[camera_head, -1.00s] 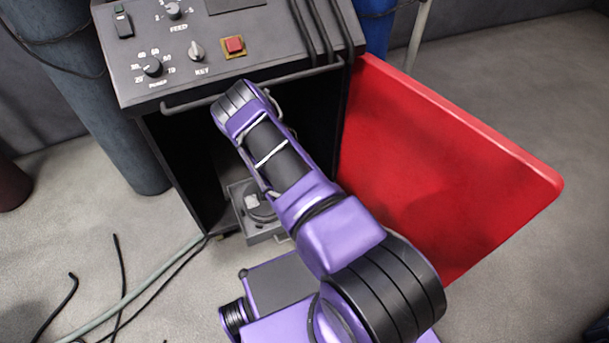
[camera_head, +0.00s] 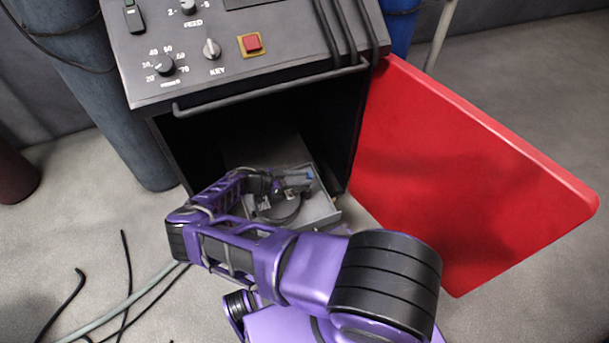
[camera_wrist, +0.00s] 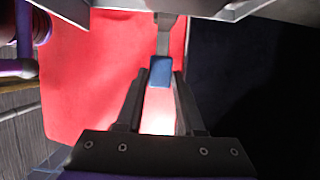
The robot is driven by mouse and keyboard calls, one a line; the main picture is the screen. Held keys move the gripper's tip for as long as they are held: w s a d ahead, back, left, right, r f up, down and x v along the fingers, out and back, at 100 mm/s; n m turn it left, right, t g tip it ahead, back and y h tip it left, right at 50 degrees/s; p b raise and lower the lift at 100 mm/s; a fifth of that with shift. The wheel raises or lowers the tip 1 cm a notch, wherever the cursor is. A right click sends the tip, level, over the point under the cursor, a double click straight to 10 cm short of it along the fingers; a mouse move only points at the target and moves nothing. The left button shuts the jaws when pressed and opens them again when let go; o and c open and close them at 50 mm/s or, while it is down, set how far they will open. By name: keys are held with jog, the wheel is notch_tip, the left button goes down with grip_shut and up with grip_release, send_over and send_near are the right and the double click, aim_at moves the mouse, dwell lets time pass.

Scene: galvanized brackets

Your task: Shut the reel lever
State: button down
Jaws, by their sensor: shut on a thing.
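The reel lever (camera_wrist: 162,38) is a grey bar with a blue grip (camera_wrist: 160,72); in the wrist view it comes down from the top centre. My gripper (camera_wrist: 160,76) has its two dark fingers on either side of the blue grip, shut on it. In the head view my gripper (camera_head: 283,185) is over the grey tray (camera_head: 322,207) at the cabinet's opening. A bit of blue (camera_head: 309,174) shows at its tip. The round reel (camera_head: 285,212) in the tray is partly hidden by my arm.
The dark cabinet (camera_head: 172,145) has a control panel (camera_head: 125,60) on top and a handle bar (camera_head: 270,92) across its front. Its red door (camera_head: 480,170) stands open at the right. A blue cylinder (camera_head: 100,110) stands at the left. Loose cables (camera_head: 125,262) lie on the floor.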

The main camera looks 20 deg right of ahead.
jog(key=shift+s+a+f+h, duration=0.1)
jog(key=shift+a+f+h, duration=0.1)
jog(key=shift+h, duration=0.4)
jog(key=c, duration=0.5)
grip_release()
jog(key=shift+a, duration=0.1)
jog(key=v, duration=1.7)
jog(key=shift+a, duration=0.15)
